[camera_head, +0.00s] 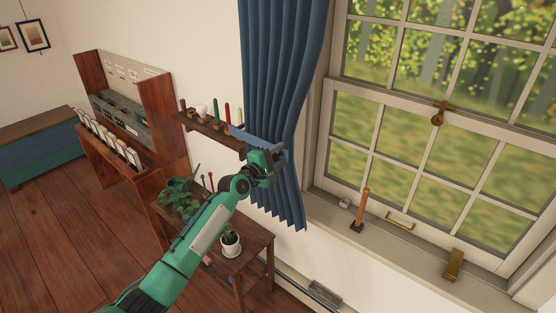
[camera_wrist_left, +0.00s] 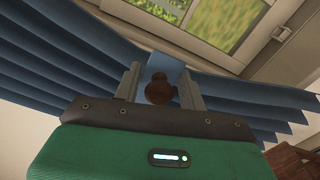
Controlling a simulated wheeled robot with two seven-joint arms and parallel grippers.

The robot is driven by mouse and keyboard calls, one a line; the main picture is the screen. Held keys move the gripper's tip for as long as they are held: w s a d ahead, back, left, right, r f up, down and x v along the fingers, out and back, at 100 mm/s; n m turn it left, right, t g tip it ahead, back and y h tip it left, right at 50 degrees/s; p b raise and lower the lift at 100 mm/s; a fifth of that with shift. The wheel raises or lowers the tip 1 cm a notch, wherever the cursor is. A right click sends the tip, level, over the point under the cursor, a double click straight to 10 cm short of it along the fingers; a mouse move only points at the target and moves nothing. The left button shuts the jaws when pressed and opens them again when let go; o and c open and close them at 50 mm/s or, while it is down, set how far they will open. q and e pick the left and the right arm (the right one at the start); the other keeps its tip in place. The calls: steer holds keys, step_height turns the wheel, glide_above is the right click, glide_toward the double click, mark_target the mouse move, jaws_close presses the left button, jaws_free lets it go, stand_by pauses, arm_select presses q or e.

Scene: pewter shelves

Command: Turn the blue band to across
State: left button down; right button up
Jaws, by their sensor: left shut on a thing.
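The blue band (camera_head: 244,135) is a flat, lighter blue strip at the lower part of the blue curtain (camera_head: 280,60) in the head view. It runs slightly downward to the right and is partly hidden by my left gripper (camera_head: 276,154). In the left wrist view the band (camera_wrist_left: 166,66) shows beyond a round brown knob (camera_wrist_left: 158,90). The knob sits between the two grey fingers of my left gripper (camera_wrist_left: 160,86), which is shut on it. Curtain folds spread on both sides of the fingers. My right gripper is not in view.
A wall shelf (camera_head: 198,128) with candles stands left of the curtain. Below it is a small table (camera_head: 250,250) with potted plants. The window sill (camera_head: 400,245) on the right holds a wooden candle-like piece (camera_head: 363,210) and a brass block (camera_head: 453,264).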

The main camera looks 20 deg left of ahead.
arm_select(q)
steer(key=c, duration=2.2)
jaws_free()
steer(key=shift+r, duration=0.1)
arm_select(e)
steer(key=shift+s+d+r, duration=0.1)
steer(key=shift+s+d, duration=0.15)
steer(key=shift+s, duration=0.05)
arm_select(q)
steer(key=c, duration=1.1)
jaws_free()
steer(key=shift+c, duration=0.2)
steer(key=shift+a, duration=0.1)
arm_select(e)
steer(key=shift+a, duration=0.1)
arm_select(q)
steer(key=shift+s, duration=0.25)
steer(key=b+v, duration=0.3)
steer(key=v, duration=1)
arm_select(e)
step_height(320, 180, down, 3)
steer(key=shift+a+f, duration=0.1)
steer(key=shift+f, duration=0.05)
arm_select(q)
steer(key=shift+s, duration=0.1)
